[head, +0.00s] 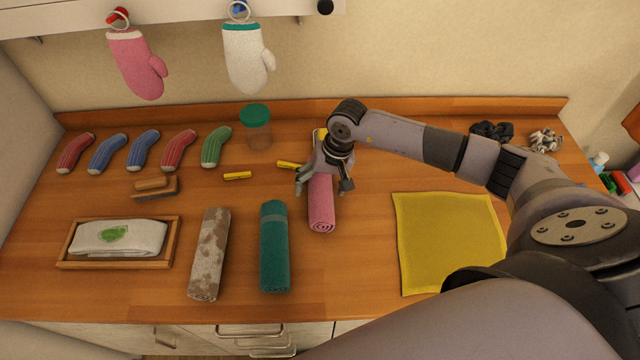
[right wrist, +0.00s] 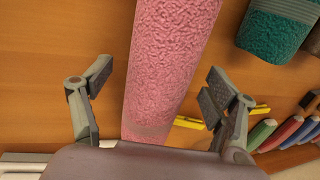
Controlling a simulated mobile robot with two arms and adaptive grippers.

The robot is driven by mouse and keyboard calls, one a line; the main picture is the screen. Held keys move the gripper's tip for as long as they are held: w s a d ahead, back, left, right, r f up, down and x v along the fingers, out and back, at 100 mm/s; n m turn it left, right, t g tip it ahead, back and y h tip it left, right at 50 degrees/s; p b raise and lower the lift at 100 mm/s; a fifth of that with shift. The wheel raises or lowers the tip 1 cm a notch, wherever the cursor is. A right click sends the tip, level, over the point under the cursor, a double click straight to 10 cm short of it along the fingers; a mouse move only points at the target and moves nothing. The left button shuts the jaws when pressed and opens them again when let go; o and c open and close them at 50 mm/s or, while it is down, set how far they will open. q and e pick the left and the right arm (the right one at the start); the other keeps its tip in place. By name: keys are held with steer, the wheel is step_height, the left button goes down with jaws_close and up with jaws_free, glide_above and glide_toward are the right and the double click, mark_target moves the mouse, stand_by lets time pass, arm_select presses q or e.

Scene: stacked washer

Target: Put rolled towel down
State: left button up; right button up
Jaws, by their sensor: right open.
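A pink rolled towel (head: 321,205) lies on the wooden counter, its rolled end facing the front. It also fills the middle of the right wrist view (right wrist: 168,65). My right gripper (head: 325,188) is open above the pink towel, with one finger on each side of it. In the right wrist view the open fingers (right wrist: 158,88) stand apart from the towel, with gaps on both sides. A teal rolled towel (head: 274,248) and a brown-and-white rolled towel (head: 210,254) lie to the left. My left gripper is not in view.
A yellow cloth (head: 451,243) lies flat to the right. A wooden tray (head: 64,252) with a folded white towel is at left. Several socks (head: 143,150), a brush (head: 153,188), yellow clips (head: 237,176) and a green-lidded jar (head: 256,130) stand behind. Mittens (head: 138,65) hang above.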

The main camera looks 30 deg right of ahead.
steer(key=shift+a+f, duration=0.1)
steer(key=shift+f, duration=0.3)
steer(key=shift+c, duration=0.2)
steer(key=c, duration=1.4)
